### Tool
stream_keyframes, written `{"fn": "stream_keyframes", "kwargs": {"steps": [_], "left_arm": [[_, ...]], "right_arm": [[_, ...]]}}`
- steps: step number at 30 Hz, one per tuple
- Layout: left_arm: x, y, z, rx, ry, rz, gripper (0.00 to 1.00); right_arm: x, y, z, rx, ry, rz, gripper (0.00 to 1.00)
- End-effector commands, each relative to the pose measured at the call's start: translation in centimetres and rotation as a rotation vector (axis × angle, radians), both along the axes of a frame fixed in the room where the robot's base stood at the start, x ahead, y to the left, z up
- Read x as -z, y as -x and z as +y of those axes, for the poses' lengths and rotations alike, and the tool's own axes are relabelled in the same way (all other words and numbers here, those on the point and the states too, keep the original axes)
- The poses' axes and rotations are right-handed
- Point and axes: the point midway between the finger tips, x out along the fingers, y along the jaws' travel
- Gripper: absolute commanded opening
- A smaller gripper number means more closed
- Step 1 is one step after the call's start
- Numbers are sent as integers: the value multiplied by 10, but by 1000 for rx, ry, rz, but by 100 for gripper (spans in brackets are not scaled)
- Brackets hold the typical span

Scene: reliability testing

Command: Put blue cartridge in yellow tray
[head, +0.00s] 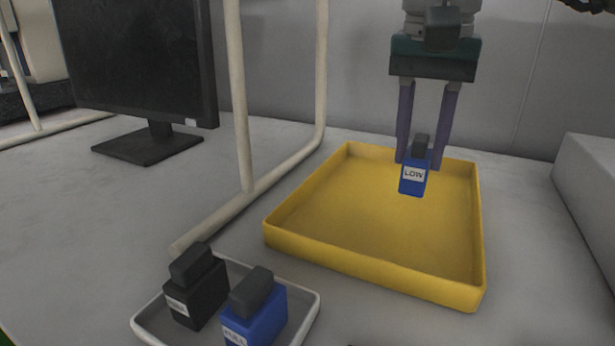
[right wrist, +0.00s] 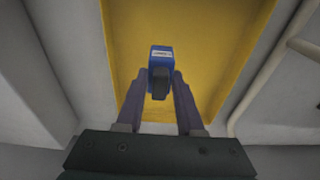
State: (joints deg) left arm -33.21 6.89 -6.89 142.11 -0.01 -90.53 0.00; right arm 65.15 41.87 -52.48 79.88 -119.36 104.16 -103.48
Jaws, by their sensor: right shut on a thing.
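A blue cartridge (head: 413,180) with a dark cap and a white label reading "LOW" is between the fingers of my right gripper (head: 420,162). The gripper is shut on it, over the far part of the yellow tray (head: 375,271). In the right wrist view the blue cartridge (right wrist: 161,56) is between the fingertips (right wrist: 160,80), with the yellow tray (right wrist: 222,45) behind it. I cannot tell whether the cartridge touches the tray floor. A second blue cartridge (head: 262,318), labelled "FULL", stands in the white tray at the front. My left gripper is not in view.
The white tray (head: 313,305) also holds a black cartridge (head: 203,296). A pale pipe frame (head: 238,100) stands left of the yellow tray. A black monitor (head: 135,55) is at the back left, and a grey block (head: 590,180) is at the right.

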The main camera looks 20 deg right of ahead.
Motion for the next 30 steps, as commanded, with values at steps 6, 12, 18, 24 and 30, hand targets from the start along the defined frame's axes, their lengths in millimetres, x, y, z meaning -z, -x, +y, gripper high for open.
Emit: {"fn": "stream_keyframes", "kwargs": {"steps": [6,12,18,24,30], "left_arm": [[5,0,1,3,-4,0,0],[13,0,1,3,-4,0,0],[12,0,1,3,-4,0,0],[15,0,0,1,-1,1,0],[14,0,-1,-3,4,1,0]], "right_arm": [[18,0,0,0,0,1,0],[49,0,0,-1,-1,2,0],[50,0,0,-1,-1,-1,0],[55,0,0,0,0,-1,0],[53,0,0,0,0,0,59]]}}
